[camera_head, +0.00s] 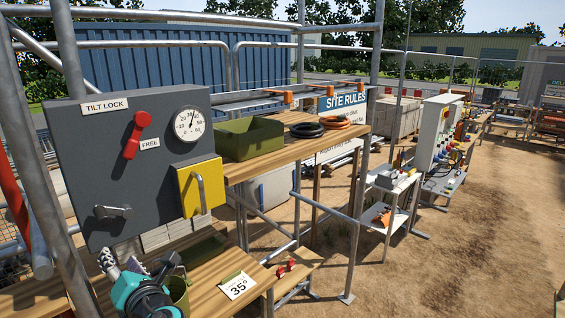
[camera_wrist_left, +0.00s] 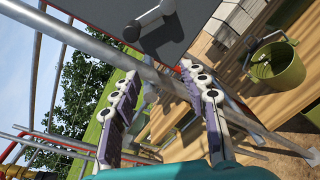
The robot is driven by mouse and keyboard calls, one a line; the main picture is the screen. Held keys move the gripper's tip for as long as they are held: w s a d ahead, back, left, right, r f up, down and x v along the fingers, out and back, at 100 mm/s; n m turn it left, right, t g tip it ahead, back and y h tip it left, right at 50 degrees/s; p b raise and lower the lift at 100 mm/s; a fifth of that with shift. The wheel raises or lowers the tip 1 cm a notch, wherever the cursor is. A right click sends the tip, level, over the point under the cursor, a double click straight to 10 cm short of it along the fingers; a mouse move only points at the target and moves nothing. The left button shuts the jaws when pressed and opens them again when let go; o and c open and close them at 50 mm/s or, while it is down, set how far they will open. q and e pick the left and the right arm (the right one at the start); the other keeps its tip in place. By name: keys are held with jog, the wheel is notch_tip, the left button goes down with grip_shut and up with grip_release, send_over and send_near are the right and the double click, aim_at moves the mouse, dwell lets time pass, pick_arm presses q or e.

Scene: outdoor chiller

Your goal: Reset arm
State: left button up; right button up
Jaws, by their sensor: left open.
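My left gripper (camera_head: 140,264) is at the lower left in the head view, in front of and below the dark grey panel (camera_head: 75,150). In the left wrist view its two fingers are spread apart, with nothing held between the tips (camera_wrist_left: 168,85). A steel rail (camera_wrist_left: 100,42) runs diagonally past the fingers; I cannot tell whether it touches them. The panel's crank handle (camera_head: 113,212) is above the gripper in the head view and also shows in the left wrist view (camera_wrist_left: 150,22). My right gripper is not in view.
A green bucket (camera_wrist_left: 290,75) stands beside the gripper on the wooden bench (camera_head: 215,262). The panel has a red lever (camera_head: 132,138), gauge (camera_head: 188,124) and yellow box (camera_head: 190,190). A green bin (camera_head: 248,140) sits on the shelf. Scaffold poles (camera_head: 75,70) stand close at left; open dirt lies right.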

pick_arm(q)
jog(key=s+d+f+n+g+h+b, duration=0.1)
jog(key=s+d+f+n+h+b, duration=0.1)
jog(key=f+n+b, duration=0.6)
jog(key=s+d+f+n+g+h+b, duration=0.1)
jog(key=s+d+f+n+h, duration=0.3)
jog(key=f, duration=0.8)
jog(key=w+d+f+n+g+b, duration=0.1)
jog(key=f+n+b, duration=0.5)
jog(key=f, duration=0.5)
jog(key=s+d+f+n+h+b, duration=0.2)
jog(key=d+f+n+h+b, duration=0.1)
jog(key=d+f+n, duration=0.3)
jog(key=s+d+f+n+g+h+b, duration=0.1)
jog(key=s+d+f+n+h+b, duration=0.2)
jog(key=d+f+n+b, duration=0.3)
notch_tip(320, 180, down, 6)
jog(key=d+n+h, duration=0.1)
jog(key=n, duration=0.4)
jog(key=shift+r, duration=0.2)
jog(key=shift+o, duration=0.4)
jog(key=shift+d, duration=0.1)
